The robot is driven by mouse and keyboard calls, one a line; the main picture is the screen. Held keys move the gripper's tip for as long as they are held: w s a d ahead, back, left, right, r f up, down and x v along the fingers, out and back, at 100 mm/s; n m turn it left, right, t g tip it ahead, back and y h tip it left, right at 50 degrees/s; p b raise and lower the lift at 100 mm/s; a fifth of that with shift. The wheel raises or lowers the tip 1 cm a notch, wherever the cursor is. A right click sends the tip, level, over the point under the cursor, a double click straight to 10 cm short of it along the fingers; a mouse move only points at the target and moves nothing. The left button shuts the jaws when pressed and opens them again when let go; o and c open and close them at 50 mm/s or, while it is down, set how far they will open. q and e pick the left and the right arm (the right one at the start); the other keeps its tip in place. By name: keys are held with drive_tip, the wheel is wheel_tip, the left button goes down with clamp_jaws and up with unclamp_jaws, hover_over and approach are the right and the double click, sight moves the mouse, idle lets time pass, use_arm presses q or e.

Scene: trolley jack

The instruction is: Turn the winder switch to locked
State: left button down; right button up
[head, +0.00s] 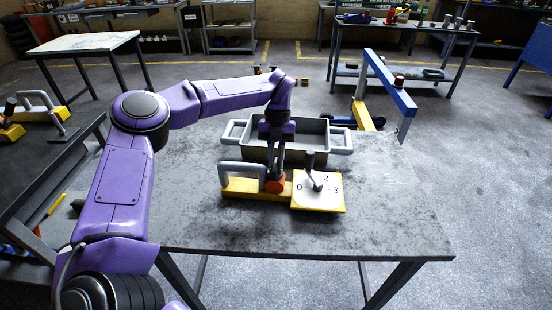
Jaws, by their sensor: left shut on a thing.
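A yellow block unit (243,187) lies on the grey worktable, with a grey looped handle (243,167) at its left end. At its right end is a white dial plate (325,199) with the marks 0, 2 and 3 showing. A grey lever with a dark upright grip (310,160) stands on the dial. My left gripper (275,176) points down and is shut on a small orange-red knob (274,187) between handle and dial. The fingers hide the knob's upper part. No lettering for locked is readable. My right gripper is out of view.
A grey tray (258,150) with side handles stands just behind the unit. A blue and yellow stand (385,80) rises beyond the table's back right. The worktable (390,225) is clear at the front and right. Other benches stand farther back.

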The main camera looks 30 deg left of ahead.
use_arm(q)
drive_tip(key=c, duration=1.1)
unclamp_jaws()
drive_tip(key=v, duration=1)
drive_tip(key=shift+w+a+r+p, duration=0.1)
drive_tip(key=shift+w+r+p, duration=0.1)
drive_tip(key=shift+r+p, duration=0.15)
